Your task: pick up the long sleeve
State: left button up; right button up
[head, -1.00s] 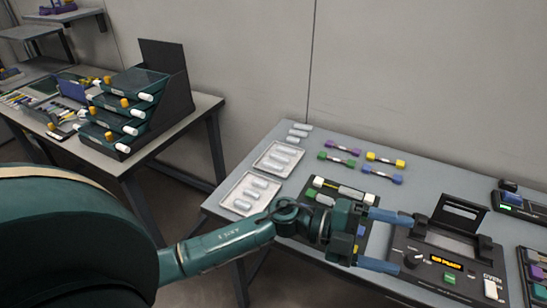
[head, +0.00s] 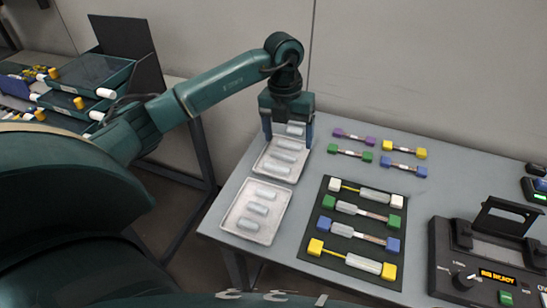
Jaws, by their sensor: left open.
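The gripper points down, is open, and hides part of that area. I cannot tell whether the fingers touch the sleeve. The far tray (head: 262,171) holds several clear sleeves (head: 284,157). The near tray (head: 232,222) holds several more sleeves (head: 258,209). Which sleeve is the long one is hard to tell at this size. My right gripper is not in view.
A black mat (head: 328,253) holds several fibre pieces with coloured end blocks. Purple-green (head: 354,137) and yellow-blue (head: 405,150) block pairs lie behind it. A splicer (head: 480,262) stands at the right. A tray rack (head: 90,75) stands on another table at left.

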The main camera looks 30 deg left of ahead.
pick_arm(q)
jog(key=w+a+r+y, duration=0.1)
jog(key=a, duration=0.2)
send_over(277, 165)
jog(key=f, duration=0.7)
jog(key=shift+d+f, duration=0.15)
jog(key=shift+d, duration=0.05)
jog(key=f, duration=0.2)
jog(key=f+p, duration=0.1)
jog(key=f, duration=0.2)
jog(key=shift+a+f, duration=0.2)
jog(key=shift+f, duration=0.15)
jog(key=shift+w, duration=0.1)
jog(key=c, duration=0.7)
